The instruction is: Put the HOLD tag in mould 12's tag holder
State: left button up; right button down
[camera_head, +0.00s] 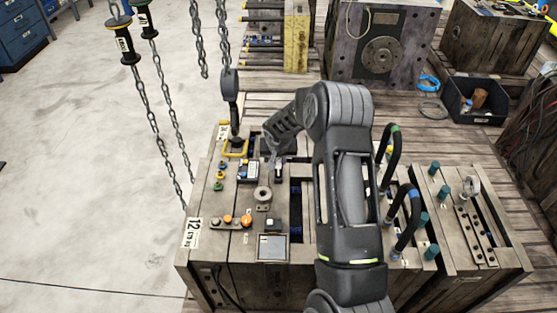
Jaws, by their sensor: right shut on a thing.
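Mould 12 (213,262) is a worn, grey-brown block with a white "12" label (191,232) at its front left corner. My right gripper (272,159) points down over its top, towards the back. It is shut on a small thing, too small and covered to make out. No lettering reading HOLD is legible. My right arm hides much of the mould's middle. My left gripper is not in view.
A hook (232,112) on chains hangs at the mould's back left. Dark hoses (405,222) stand right of my arm. The floor at left is clear.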

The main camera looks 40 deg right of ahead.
jog(key=shift+f+b, duration=0.55)
jog(key=shift+b, duration=0.1)
dwell(0.8)
jog(key=c, duration=1.3)
grip_release()
jog(key=shift+o, duration=0.2)
jog(key=shift+r, duration=0.15)
jog(key=v, duration=0.7)
jog(key=shift+s+a+r, duration=0.1)
jog(key=shift+s+r, duration=0.05)
jog(key=shift+r, duration=0.1)
